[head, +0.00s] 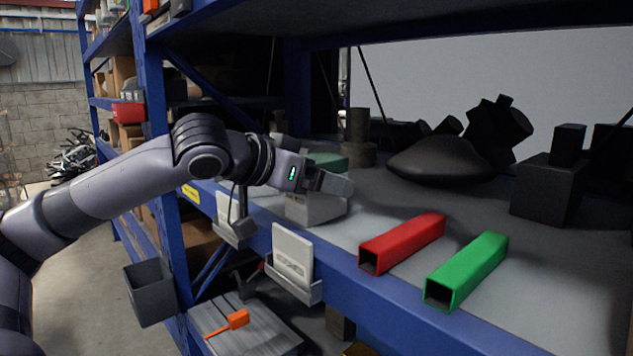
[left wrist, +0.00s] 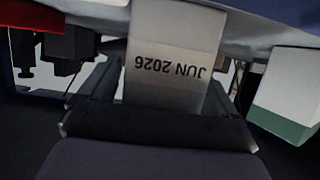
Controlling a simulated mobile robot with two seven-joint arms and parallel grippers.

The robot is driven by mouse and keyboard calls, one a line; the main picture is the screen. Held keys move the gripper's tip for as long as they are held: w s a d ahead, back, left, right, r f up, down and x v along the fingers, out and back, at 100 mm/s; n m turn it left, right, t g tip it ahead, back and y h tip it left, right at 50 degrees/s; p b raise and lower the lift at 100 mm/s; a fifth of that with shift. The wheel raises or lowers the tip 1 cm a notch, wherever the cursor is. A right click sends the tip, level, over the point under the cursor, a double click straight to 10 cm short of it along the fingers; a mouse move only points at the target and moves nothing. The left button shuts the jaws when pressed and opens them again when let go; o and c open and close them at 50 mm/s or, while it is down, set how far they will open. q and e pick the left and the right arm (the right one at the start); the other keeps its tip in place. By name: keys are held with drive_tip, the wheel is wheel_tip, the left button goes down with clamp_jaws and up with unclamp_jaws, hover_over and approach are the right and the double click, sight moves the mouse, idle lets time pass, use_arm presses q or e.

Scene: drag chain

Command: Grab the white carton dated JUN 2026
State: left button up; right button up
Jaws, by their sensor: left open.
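The white carton (left wrist: 175,45) shows in the left wrist view with "JUN 2026" printed upside down on its face. In the head view a white carton (head: 314,210) stands on the shelf near its front edge, partly covered by my gripper. My left gripper (head: 335,185) reaches in from the left above it. In the left wrist view the gripper's fingers (left wrist: 163,82) are apart, one on each side of the dated carton. I cannot tell whether they touch it. My right gripper is not in view.
A white and green box (left wrist: 285,95) is close beside the right finger. A red tube (head: 403,242) and a green tube (head: 467,270) lie on the shelf to the right. Dark objects (head: 440,160) stand further back. A white panel (head: 292,255) sits in a front holder.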

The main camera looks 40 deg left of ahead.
use_arm(q)
drive_tip(key=c, duration=1.2)
